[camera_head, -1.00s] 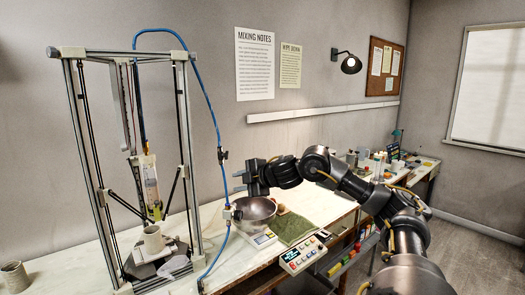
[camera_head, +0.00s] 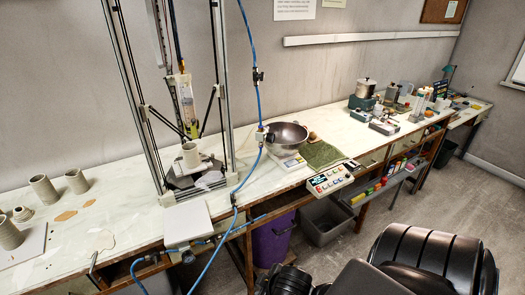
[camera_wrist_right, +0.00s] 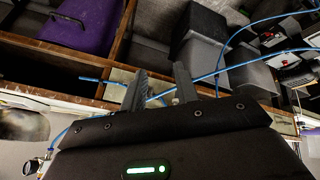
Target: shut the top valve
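A blue hose (camera_head: 246,25) hangs beside the printer frame. The top valve (camera_head: 257,76) is a small dark fitting on its upper run; its handle position is too small to tell. Another fitting (camera_head: 188,257) is on the line at the bench front. My right gripper (camera_wrist_right: 159,85) shows in the right wrist view with its two fingers apart and nothing between them. It is well below and away from the top valve, with hose crossing behind the fingers. My left gripper is not in view.
A purple bin (camera_head: 272,240) stands under the bench.

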